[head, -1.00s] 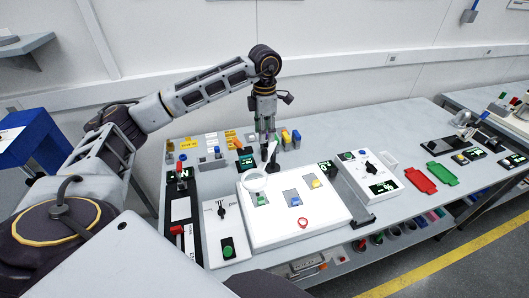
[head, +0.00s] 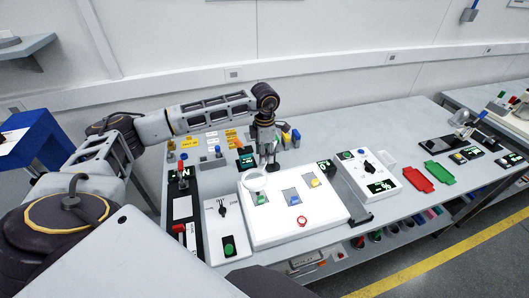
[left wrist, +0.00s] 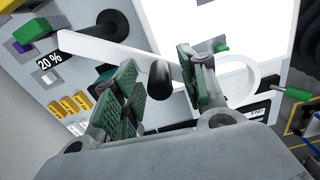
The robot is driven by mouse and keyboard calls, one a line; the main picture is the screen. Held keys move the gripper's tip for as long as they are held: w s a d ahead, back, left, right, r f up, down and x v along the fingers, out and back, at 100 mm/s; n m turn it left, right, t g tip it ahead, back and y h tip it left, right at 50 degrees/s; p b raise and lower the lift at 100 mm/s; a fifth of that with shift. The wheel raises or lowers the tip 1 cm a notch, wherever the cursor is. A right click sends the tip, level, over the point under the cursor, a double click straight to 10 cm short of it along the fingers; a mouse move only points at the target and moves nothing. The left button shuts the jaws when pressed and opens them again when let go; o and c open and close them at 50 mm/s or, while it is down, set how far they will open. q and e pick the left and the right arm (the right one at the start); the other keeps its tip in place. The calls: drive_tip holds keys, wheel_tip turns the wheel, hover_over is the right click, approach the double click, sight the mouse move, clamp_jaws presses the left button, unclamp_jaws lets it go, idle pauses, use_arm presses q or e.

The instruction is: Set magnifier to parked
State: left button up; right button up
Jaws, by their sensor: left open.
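The magnifier shows in the head view as a white ring (head: 254,182) over the upper left corner of the bright light panel (head: 275,227). In the left wrist view its ring (left wrist: 274,72) is at the right, with a flat white arm (left wrist: 88,46) running left. My left gripper (head: 268,161) points down at the panel's back edge. In the left wrist view its green-padded fingers (left wrist: 162,88) are open, with a black knob (left wrist: 160,82) in the gap between them. I cannot tell whether either finger touches the knob. My right gripper is not in view.
A control box with a black knob (head: 222,232) stands left of the panel, another box (head: 370,176) right of it. Red (head: 418,180) and green (head: 440,172) plates lie farther right. Bench space at the back right is clear.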

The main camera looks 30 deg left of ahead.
use_arm(q)
drive_tip(key=c, duration=0.8)
clamp_jaws()
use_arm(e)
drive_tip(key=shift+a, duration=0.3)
use_arm(q)
drive_tip(key=shift+a, duration=0.2)
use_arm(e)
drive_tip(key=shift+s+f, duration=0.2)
